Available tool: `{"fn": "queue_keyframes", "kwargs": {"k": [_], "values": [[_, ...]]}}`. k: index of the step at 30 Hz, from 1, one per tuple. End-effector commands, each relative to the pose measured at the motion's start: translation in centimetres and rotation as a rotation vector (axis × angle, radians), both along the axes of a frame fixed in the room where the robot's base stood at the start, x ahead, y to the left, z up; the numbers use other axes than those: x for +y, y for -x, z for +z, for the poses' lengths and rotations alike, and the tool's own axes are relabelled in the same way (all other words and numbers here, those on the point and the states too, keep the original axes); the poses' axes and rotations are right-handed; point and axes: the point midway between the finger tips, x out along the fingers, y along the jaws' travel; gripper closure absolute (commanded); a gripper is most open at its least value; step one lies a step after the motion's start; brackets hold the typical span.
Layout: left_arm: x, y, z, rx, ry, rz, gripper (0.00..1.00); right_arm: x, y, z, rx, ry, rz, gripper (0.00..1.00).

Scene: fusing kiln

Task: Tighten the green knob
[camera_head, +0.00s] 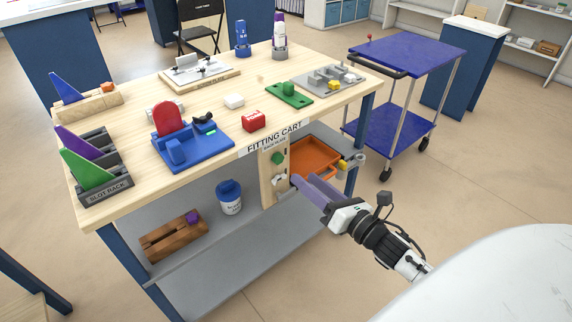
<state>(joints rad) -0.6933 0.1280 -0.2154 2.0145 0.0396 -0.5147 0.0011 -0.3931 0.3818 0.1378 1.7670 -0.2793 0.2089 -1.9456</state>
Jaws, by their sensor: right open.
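The green knob (277,158) is small and round. It sits on the upper part of the upright wooden panel under the front edge of the cart top. My right gripper (297,184) reaches in from the lower right, with its purple-grey fingers pointing up and left toward the panel. It is open, and its fingertips are a little below and to the right of the green knob, apart from it in the picture. A small pale fitting (279,180) is on the panel below the green knob, close to the fingertips. My left gripper is out of view.
The fitting cart (190,215) has a lower shelf with an orange tray (318,155), a white-and-blue tub (229,197) and a wooden box (173,234). The orange tray is just right of the panel. A blue trolley (405,55) stands behind right.

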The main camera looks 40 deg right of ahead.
Motion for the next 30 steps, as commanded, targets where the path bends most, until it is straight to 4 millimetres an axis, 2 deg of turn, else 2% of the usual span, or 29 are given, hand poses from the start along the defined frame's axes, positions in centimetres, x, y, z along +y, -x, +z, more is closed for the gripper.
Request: {"fn": "queue_keyframes", "kwargs": {"k": [9, 15, 19, 27, 30], "values": [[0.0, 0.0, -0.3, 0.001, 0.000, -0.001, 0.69, 0.5, -5.9, 0.1, -0.001, -0.004, 0.000, 0.58], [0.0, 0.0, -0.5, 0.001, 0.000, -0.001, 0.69, 0.7, -8.4, 0.0, 0.001, -0.006, -0.001, 0.58], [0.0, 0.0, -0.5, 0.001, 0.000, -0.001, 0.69, 0.8, -9.1, 0.0, 0.002, -0.006, -0.001, 0.58], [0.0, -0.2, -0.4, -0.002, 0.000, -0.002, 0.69, 0.8, -9.2, -0.1, 0.003, -0.006, -0.001, 0.58], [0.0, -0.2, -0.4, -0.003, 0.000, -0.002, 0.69, 0.8, -9.2, 0.0, 0.003, -0.006, -0.001, 0.75]]}}
